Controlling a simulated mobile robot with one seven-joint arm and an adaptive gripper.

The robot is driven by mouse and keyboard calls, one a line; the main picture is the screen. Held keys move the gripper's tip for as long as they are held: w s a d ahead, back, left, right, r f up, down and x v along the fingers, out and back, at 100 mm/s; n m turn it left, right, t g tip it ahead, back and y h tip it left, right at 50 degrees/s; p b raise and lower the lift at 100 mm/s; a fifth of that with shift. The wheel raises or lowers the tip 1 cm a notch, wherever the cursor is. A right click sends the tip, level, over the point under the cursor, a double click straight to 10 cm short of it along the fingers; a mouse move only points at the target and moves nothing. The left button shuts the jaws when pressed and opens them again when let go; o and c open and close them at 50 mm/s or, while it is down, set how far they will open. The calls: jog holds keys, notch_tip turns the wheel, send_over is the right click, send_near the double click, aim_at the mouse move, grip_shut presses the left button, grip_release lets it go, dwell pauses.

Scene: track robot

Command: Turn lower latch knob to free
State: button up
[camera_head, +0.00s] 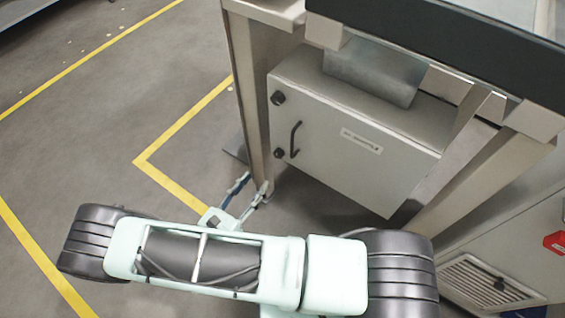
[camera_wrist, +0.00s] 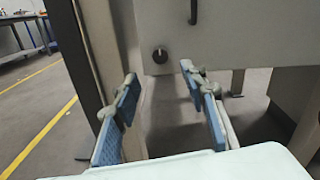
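The lower latch knob (camera_head: 279,153) is a small black round knob at the lower left of the grey cabinet door (camera_head: 350,150). In the wrist view the lower knob (camera_wrist: 160,55) shows near the top middle, ahead of and between the fingers, with a light mark on its face. My gripper (camera_head: 254,184) is open and empty, below and to the left of the knob in the head view. In the wrist view its two blue-padded fingers (camera_wrist: 160,78) are spread wide and touch nothing that I can see. The upper latch knob (camera_head: 278,98) is near the door's top left corner.
A black handle (camera_head: 295,139) stands out from the door close to the lower knob. A metal post (camera_head: 247,95) runs just left of the cabinet. A workbench (camera_head: 450,30) overhangs above. The floor at left, with yellow lines, is clear.

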aim_at(277, 156)
jog(key=b+x, duration=0.1)
jog(key=x, duration=0.4)
jog(key=b+x, duration=0.1)
jog(key=x, duration=0.4)
jog(key=shift+w+d+f, duration=0.2)
jog(key=shift+w+d, duration=0.05)
jog(key=shift+w, duration=0.05)
jog(key=shift+c, duration=0.7)
grip_shut()
